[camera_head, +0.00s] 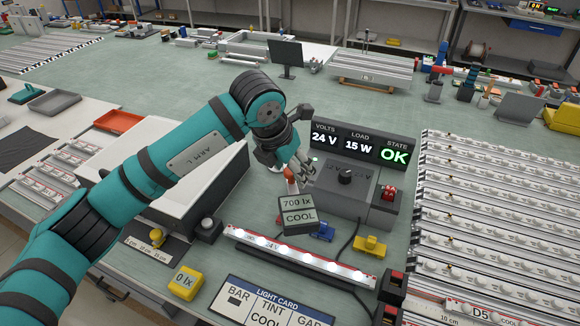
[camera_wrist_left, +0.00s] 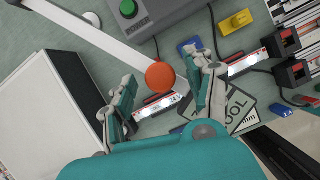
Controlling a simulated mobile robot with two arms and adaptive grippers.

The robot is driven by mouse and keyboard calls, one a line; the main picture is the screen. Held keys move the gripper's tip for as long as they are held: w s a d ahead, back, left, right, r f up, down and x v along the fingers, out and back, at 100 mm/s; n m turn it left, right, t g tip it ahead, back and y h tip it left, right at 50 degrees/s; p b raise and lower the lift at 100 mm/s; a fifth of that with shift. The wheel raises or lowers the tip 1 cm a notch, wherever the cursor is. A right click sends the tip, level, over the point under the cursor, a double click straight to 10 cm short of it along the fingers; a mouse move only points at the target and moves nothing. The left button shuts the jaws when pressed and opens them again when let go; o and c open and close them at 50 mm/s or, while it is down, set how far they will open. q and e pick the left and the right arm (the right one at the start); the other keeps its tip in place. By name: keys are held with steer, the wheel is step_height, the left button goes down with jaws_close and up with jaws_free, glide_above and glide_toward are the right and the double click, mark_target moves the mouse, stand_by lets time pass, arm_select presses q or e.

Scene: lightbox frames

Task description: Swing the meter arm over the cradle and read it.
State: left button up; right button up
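My left gripper (camera_head: 300,172) hangs over the bench in front of the power supply. In the left wrist view its fingers (camera_wrist_left: 163,90) are open, on either side of an orange ball (camera_wrist_left: 160,77) on the pale meter arm (camera_wrist_left: 95,38). Gaps show between ball and fingers; the ball also shows in the head view (camera_head: 291,186), partly hidden by the gripper. A dark display (camera_head: 298,214) reads "700 lx COOL". A lit LED bar (camera_head: 300,258), marked 24 V, lies in front of it; the cradle under it is hard to make out. My right gripper is not in view.
The power supply display (camera_head: 358,146) reads 24 V, 15 W, OK. A light card (camera_head: 262,304) and a yellow "0 lx" block (camera_head: 185,282) lie at the front. A large white-topped box (camera_head: 200,185) stands left, partly under my arm. Many LED bars (camera_head: 495,215) fill the right.

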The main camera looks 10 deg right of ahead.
arm_select(q)
steer(key=shift+r, duration=0.1)
steer(key=v, duration=1.1)
steer(key=shift+r, duration=0.4)
steer(key=shift+a, duration=0.1)
